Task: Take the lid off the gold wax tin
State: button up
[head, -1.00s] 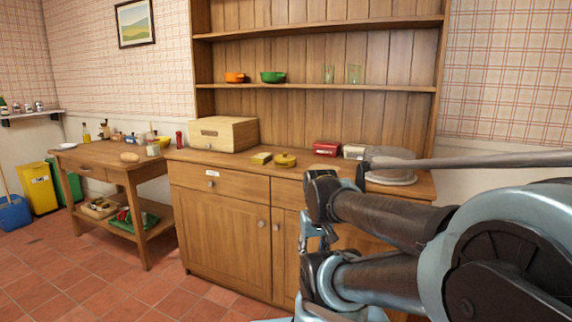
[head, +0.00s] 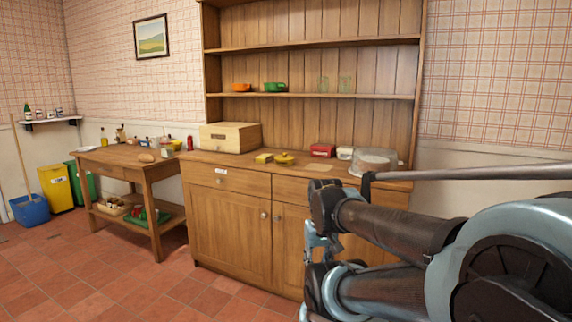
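A round, low, gold-yellow tin (head: 284,159) with its lid on and a small knob on top stands on the dresser's counter in the head view. It looks upright, and nothing touches its top. A smaller flat yellow block or box (head: 263,158) lies just left of it. My folded arm fills the lower right of the view. Blue-grey parts that look like my gripper (head: 316,242) show in front of the cabinet doors, below and right of the tin and apart from it. Its fingers cannot be made out.
On the counter (head: 225,165) stand a wooden box (head: 230,137), a red tin (head: 322,150), a white box (head: 345,153) and a clear-domed stand (head: 374,162). Shelves rise behind. A side table (head: 118,156) stands left. The tiled floor before the cabinet is clear.

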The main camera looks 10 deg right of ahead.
aim_at(284, 157)
jog(key=z, duration=0.25)
jog(key=i, duration=1.05)
jog(key=u, duration=0.35)
